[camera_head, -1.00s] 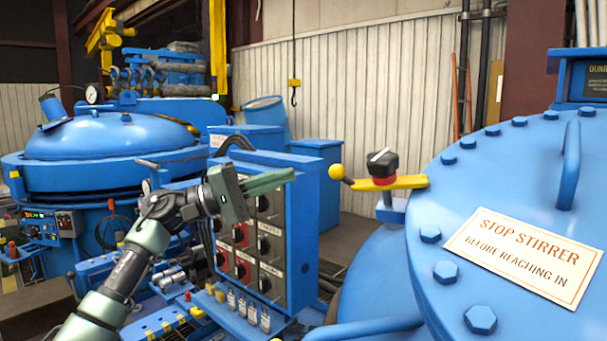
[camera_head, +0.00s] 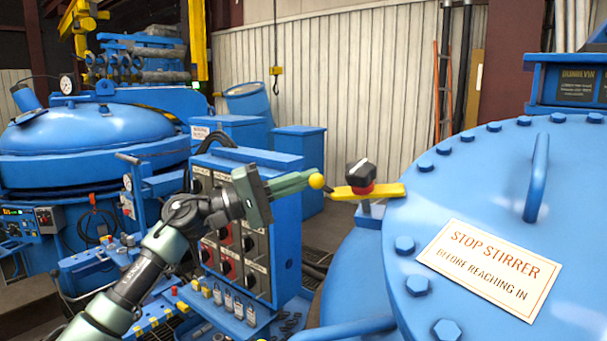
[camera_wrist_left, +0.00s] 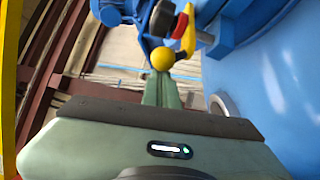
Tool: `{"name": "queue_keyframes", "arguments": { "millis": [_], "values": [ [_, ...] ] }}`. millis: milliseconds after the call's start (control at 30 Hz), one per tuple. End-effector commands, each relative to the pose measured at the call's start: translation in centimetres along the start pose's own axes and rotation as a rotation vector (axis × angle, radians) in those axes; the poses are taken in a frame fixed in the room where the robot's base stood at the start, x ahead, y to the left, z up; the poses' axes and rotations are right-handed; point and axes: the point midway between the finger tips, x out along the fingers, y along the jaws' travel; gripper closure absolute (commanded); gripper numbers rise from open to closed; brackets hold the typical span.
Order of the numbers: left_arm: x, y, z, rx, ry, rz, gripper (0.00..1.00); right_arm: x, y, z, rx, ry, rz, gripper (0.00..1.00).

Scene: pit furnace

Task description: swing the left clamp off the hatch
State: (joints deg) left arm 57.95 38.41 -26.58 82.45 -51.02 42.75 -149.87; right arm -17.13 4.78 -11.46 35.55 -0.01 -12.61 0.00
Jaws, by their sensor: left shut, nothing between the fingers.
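The left clamp (camera_head: 376,191) is a yellow bar with a black knob (camera_head: 360,173) and a red ring on top. Its right end lies over the rim of the blue hatch (camera_head: 480,180), and its left end carries a yellow ball (camera_head: 316,181). My left gripper (camera_head: 308,181) is shut, with its green fingertips at the ball. In the left wrist view the ball (camera_wrist_left: 162,58) sits right at the tips of the closed fingers (camera_wrist_left: 161,88); I cannot tell whether they touch. My right gripper is not in view.
A blue control box (camera_head: 245,230) with dark knobs stands below and behind my left gripper. A white sign (camera_head: 490,268) and a blue handle (camera_head: 537,178) are on the hatch, with bolts around its rim. A second blue vessel (camera_head: 85,140) stands at the left.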

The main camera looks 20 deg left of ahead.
Motion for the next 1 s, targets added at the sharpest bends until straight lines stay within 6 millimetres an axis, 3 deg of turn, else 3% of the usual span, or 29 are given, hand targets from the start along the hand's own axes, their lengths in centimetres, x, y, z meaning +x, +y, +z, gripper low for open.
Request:
{"name": "queue_keyframes", "arguments": {
  "millis": [1000],
  "values": [
    [0.0, -0.6, -0.1, -0.009, 0.089, 0.007, 1.0, 1.1, -0.6, 0.1, 0.003, -0.001, -0.007, 0.64]
  ]
}}
